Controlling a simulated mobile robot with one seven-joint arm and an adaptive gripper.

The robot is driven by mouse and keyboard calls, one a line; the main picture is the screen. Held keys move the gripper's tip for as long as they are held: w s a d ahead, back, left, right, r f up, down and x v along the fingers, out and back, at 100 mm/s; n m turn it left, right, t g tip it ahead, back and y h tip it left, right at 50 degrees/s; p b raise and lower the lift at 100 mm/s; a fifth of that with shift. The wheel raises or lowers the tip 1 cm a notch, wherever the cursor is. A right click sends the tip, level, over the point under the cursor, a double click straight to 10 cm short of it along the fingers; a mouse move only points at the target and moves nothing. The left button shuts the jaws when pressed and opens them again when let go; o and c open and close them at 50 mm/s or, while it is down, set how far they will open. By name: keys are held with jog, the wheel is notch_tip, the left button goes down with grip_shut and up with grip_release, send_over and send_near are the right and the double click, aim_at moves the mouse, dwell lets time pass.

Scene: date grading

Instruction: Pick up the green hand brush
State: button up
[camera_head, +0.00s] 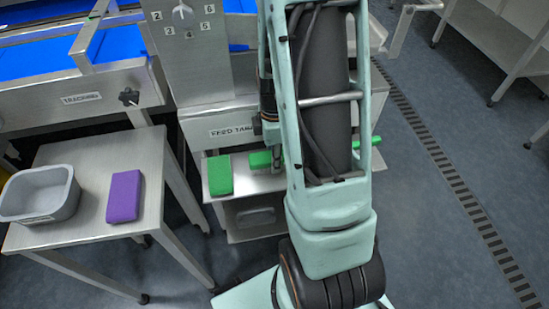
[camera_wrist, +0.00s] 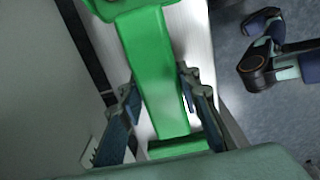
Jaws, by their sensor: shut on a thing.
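The green hand brush (camera_wrist: 160,90) runs lengthwise between the two fingers of my gripper (camera_wrist: 157,82) in the wrist view. The gripper is shut on its narrow part, and a wider green part shows at the top edge. In the head view, part of the brush (camera_head: 259,160) shows left of my arm and a thin green end (camera_head: 371,141) shows to the right. My arm hides its middle. From these views I cannot tell whether the brush is clear of the shelf.
A green block (camera_head: 220,176) lies on the metal shelf (camera_head: 240,185), left of the brush. A side table (camera_head: 95,236) at left holds a grey tub (camera_head: 14,209) and a purple block (camera_head: 124,196). A floor drain (camera_head: 450,170) and open floor lie right.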

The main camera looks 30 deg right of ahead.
notch_tip(320, 180, up, 3)
jog(key=shift+r+p, duration=0.2)
jog(key=shift+p, duration=0.3)
jog(key=s+a+r+p, duration=0.1)
jog(key=s+a+r, duration=0.1)
jog(key=a+r, duration=0.2)
jog(key=s+a+r+p, duration=0.2)
jog(key=a+r, duration=0.3)
jog(key=a, duration=0.4)
jog(key=shift+s+r, duration=0.2)
jog(key=shift+s, duration=0.2)
jog(key=shift+a, duration=0.1)
jog(key=o, duration=0.6)
jog(key=c, duration=0.4)
jog(key=shift+r+p, duration=0.1)
jog(key=shift+p, duration=0.2)
